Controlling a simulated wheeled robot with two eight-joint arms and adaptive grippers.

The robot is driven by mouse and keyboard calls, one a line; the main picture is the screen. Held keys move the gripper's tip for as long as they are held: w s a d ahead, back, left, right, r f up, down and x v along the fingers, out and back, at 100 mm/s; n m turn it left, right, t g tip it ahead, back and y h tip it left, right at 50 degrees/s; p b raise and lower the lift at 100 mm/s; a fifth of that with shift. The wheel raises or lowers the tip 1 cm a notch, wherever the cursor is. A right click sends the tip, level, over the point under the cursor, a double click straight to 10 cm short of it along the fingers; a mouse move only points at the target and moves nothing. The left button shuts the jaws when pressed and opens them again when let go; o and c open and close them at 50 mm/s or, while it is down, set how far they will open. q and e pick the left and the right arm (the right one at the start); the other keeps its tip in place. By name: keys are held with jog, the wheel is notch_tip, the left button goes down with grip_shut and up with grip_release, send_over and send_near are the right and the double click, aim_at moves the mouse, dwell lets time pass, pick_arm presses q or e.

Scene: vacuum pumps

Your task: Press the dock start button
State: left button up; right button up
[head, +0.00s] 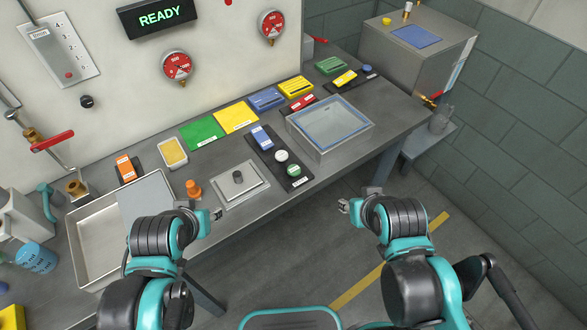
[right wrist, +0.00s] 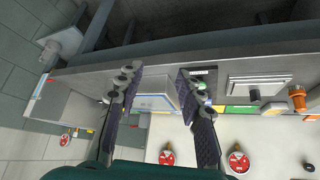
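A dark panel (head: 268,153) lies near the front edge of the bench. It carries a blue block (head: 262,138), a white round button (head: 281,156) and a green round button (head: 294,170) with a small label at its near end. I cannot read which is the dock start button. My right gripper (head: 345,206) is in front of the bench edge, right of the panel and apart from it; in the right wrist view (right wrist: 156,82) its fingers are spread with nothing between them. My left gripper (head: 214,214) is near the bench's front edge, left of the panel; its fingers are too small to judge.
A grey tray with a blue inset (head: 330,125) stands right of the panel. A plate with a black knob (head: 240,185) and an orange knob (head: 193,189) are left of it. An empty metal tray (head: 100,230) is far left. A sign reads READY (head: 157,17).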

grip_shut()
dwell(1.0)
